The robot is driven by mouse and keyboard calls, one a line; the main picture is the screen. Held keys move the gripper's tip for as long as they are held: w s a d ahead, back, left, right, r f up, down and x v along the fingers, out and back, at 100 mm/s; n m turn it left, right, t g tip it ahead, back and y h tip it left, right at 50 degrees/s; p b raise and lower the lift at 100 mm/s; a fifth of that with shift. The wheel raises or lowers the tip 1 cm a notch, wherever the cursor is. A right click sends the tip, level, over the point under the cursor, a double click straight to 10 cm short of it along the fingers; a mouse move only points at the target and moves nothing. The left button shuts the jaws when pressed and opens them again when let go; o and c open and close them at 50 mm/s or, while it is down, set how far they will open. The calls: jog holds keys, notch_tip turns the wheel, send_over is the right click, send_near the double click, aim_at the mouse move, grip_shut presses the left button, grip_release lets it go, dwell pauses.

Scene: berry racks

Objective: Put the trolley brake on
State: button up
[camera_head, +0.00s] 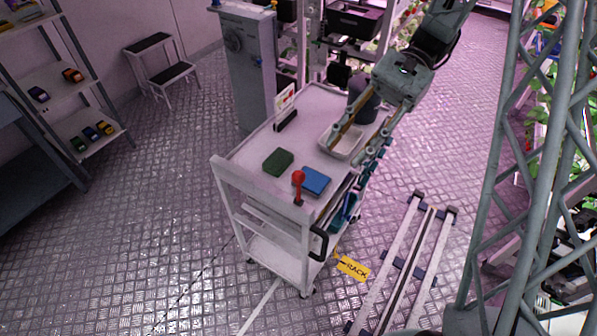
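The white trolley (229,172) stands upright in the middle of the camera_head view. A red-knobbed lever (298,178) stands up at its near end, beside a blue item; I take it for the brake lever. A black handle (319,244) is on the near right corner. My arm reaches in from the upper right. My gripper (352,148) is over the far right part of the trolley top, its long fingers spread apart, away from the red knob. The fingers partly cover a white tray (326,146). Whether they touch it cannot be told. The wheels are small and partly hidden.
A green block (278,162) and a blue item (312,182) lie on the trolley top. Floor rails (405,262) and a yellow RACK label (353,268) are to the right. A lattice frame (499,150) rises at right. A grey cabinet (246,70) stands behind.

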aim_at(299, 173)
jog(key=w+d+f+m+y+p, duration=0.1)
jog(key=w+f+m+y+p, duration=0.1)
jog(key=w+f+y, duration=0.3)
jog(key=shift+w+f+m+g+y+p, duration=0.4)
jog(key=shift+w+f+m, duration=0.5)
jog(key=shift+f, duration=0.9)
jog(key=shift+a, duration=0.1)
jog(key=shift+b+x, duration=0.65)
jog(key=shift+x, duration=6.1)
grip_shut()
